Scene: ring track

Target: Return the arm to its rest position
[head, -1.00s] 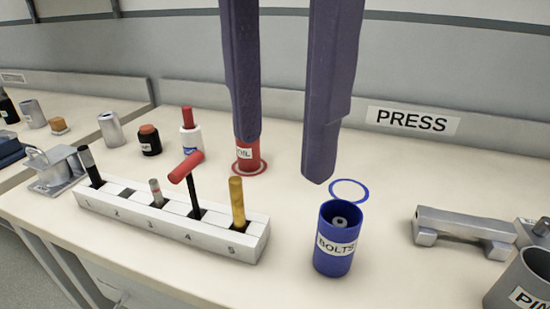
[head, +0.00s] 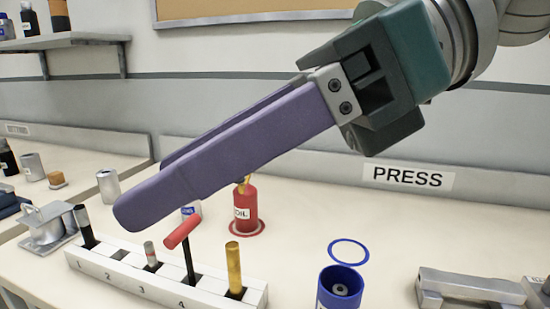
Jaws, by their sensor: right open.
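My right gripper (head: 140,192) crosses the upper middle of the head view, its arm coming in from the upper right. Its two long purple fingers point left and down, above the tool rack and in front of the back of the bench. The fingers overlap in this view, with a narrow gap showing between them and nothing seen in it. Behind and below them stands a red oil can (head: 246,208) on a red ring mark. My left gripper is not in view.
A white numbered rack (head: 255,292) holds several upright tools. A blue bolts cup (head: 341,283) stands in front of an empty blue ring mark (head: 349,251). A grey metal part (head: 470,284) lies at the right, below the PRESS sign (head: 408,177). A wall shelf (head: 75,40) is at upper left.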

